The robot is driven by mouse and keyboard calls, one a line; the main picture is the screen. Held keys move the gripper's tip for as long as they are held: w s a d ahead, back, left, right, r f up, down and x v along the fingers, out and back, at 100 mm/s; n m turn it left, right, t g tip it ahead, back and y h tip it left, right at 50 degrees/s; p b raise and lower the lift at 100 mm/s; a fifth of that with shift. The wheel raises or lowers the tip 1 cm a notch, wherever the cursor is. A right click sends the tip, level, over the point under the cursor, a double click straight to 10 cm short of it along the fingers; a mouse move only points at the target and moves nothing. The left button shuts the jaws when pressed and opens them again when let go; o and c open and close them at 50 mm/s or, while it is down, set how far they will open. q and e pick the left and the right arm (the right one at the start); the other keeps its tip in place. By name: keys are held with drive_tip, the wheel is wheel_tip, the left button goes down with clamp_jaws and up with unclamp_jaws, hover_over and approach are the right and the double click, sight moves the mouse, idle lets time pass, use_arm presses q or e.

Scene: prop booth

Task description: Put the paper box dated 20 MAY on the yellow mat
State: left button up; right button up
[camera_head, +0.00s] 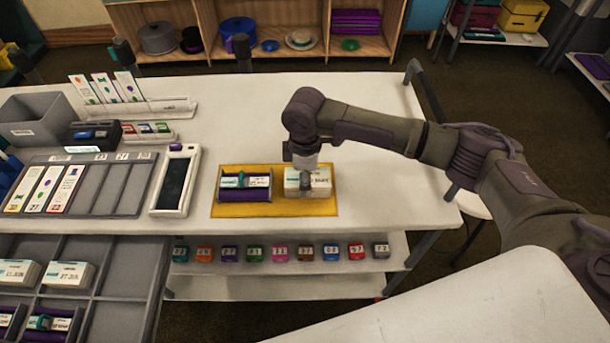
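A cream paper box (320,179) with a printed label is on the right half of the yellow mat (275,208). My finger covers part of its front, and its date is too small to read. My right gripper (305,180) reaches down over this box, with one finger against its front face; it looks shut on it. Two other paper boxes, marked 11 JUN (18,272) and 27 JUL (69,274), sit in the grey compartment tray (122,262). My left gripper is not in view.
A white-framed dark tablet (175,182) lies left of the mat. A grey card rack (110,187), a card stand (150,107) and a grey bin (38,120) are further left. Several coloured blocks (254,253) line the shelf below. The tabletop behind the mat is clear.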

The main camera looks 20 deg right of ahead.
drive_tip(key=o, duration=0.7)
wheel_tip(320, 180, up, 12)
drive_tip(key=shift+r+b, duration=0.1)
drive_tip(key=shift+b, duration=0.7)
